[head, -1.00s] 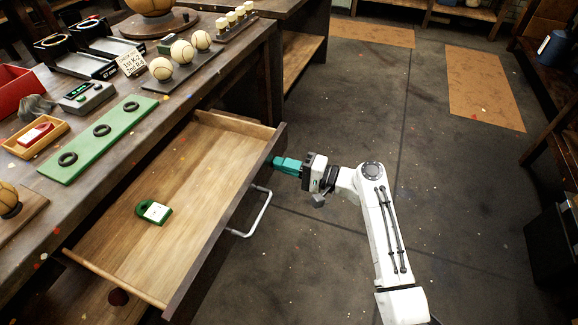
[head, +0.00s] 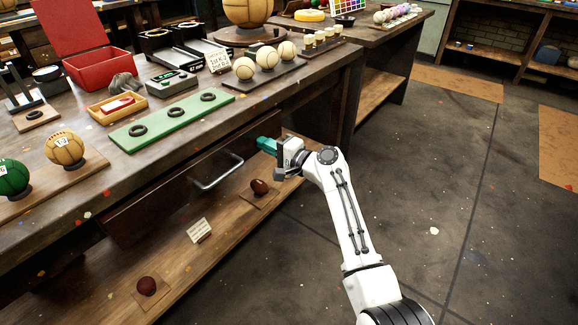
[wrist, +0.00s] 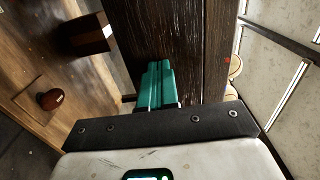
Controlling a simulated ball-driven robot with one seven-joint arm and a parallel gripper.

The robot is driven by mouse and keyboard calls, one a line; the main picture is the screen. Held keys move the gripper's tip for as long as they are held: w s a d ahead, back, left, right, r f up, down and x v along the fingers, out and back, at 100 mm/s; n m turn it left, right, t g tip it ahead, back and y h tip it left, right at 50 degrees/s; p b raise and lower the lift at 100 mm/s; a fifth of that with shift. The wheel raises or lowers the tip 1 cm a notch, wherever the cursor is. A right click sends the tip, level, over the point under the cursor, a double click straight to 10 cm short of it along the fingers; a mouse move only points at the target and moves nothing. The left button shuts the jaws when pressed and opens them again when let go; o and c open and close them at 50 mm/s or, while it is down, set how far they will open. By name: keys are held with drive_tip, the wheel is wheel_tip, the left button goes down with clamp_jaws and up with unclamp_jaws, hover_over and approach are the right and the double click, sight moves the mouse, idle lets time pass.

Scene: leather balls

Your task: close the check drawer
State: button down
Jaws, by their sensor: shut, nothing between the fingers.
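The check drawer (head: 165,189) is pushed in under the bench top in the head view. Its dark front looks about level with the bench face, and its inside and the green-and-white tag are hidden. Its metal handle (head: 218,172) sticks out from the front. My gripper (head: 266,146) is shut and empty at the right end of the drawer front. In the wrist view my teal fingers (wrist: 155,86) are together and point at dark wood. I cannot tell whether they touch it.
The bench top (head: 105,185) holds a green board (head: 170,121) with black rings, a red box (head: 104,69) and several balls. The lower shelf (head: 200,262) below the drawer holds small brown balls and a card. The floor (head: 445,215) to the right is clear.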

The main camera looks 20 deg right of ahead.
sight(251, 136)
drive_tip(key=b+x, duration=0.2)
drive_tip(key=x, duration=0.3)
drive_tip(key=shift+f+b, duration=0.1)
drive_tip(key=shift+b, duration=0.25)
drive_tip(key=shift+w+a, duration=0.15)
drive_tip(key=shift+w, duration=0.05)
drive_tip(key=shift+r, duration=0.35)
drive_tip(key=shift+w+r, duration=0.1)
